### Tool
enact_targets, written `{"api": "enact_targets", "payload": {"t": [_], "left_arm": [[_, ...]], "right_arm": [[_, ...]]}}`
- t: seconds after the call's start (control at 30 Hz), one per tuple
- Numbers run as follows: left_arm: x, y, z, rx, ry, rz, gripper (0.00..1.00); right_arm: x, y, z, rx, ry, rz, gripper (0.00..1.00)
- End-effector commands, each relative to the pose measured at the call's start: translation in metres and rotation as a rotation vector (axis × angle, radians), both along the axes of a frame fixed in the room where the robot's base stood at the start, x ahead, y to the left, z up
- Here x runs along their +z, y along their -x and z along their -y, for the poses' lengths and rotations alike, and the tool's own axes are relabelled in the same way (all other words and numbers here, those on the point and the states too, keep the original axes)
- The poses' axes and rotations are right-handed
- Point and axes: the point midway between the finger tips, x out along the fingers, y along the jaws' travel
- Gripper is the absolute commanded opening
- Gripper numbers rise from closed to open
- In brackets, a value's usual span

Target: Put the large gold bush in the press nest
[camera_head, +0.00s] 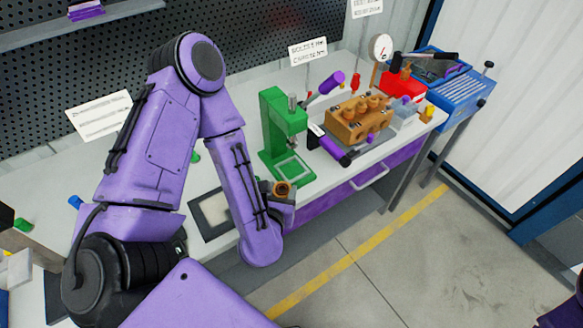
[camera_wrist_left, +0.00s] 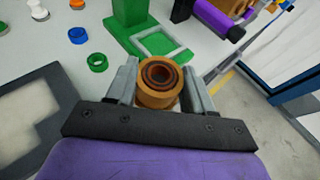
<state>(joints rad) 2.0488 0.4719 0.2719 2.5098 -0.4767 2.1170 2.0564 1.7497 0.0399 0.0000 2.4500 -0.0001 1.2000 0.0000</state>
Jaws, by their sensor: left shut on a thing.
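The large gold bush (camera_wrist_left: 158,84) sits between the two fingers of my left gripper (camera_wrist_left: 159,82), which is shut on it. Its open end with a darker bore faces the wrist camera. In the head view the gold bush (camera_head: 282,188) shows at the end of my left arm, near the bench's front edge. The green press (camera_head: 283,135) stands just beyond it, with a pale square nest frame (camera_head: 287,171) on its green base. The frame also shows in the wrist view (camera_wrist_left: 160,43), ahead of the bush and apart from it. My right gripper is not in view.
A brown pump block (camera_head: 358,122) with a purple and black tool beside it stands right of the press. A dark-framed mat (camera_head: 213,210) lies left of the bush. Green (camera_wrist_left: 97,62) and blue (camera_wrist_left: 77,35) rings lie on the bench. The floor in front is clear.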

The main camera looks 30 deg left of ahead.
Motion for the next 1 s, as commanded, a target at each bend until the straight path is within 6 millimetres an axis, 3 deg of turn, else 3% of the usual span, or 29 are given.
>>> {"api": "enact_targets", "payload": {"t": [0.03,0.43,0.47,0.53,0.83,1.0], "left_arm": [[-0.009,-0.012,-0.005,0.007,0.0,0.01,0.16],[-0.008,-0.073,-0.03,0.001,0.003,0.009,0.16],[0.003,-0.079,-0.033,0.001,-0.001,0.002,0.16],[0.004,-0.091,-0.038,0.001,-0.002,0.0,0.16],[0.002,-0.119,-0.049,-0.001,-0.002,0.0,0.16],[-0.019,-0.118,-0.048,-0.004,-0.004,-0.004,0.16]], "right_arm": [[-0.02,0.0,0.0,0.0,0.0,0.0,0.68],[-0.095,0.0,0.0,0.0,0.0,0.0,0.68],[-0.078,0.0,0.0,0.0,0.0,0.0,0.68],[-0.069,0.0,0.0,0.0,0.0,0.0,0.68],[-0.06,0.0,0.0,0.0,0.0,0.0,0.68],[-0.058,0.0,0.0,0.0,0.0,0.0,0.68]]}}
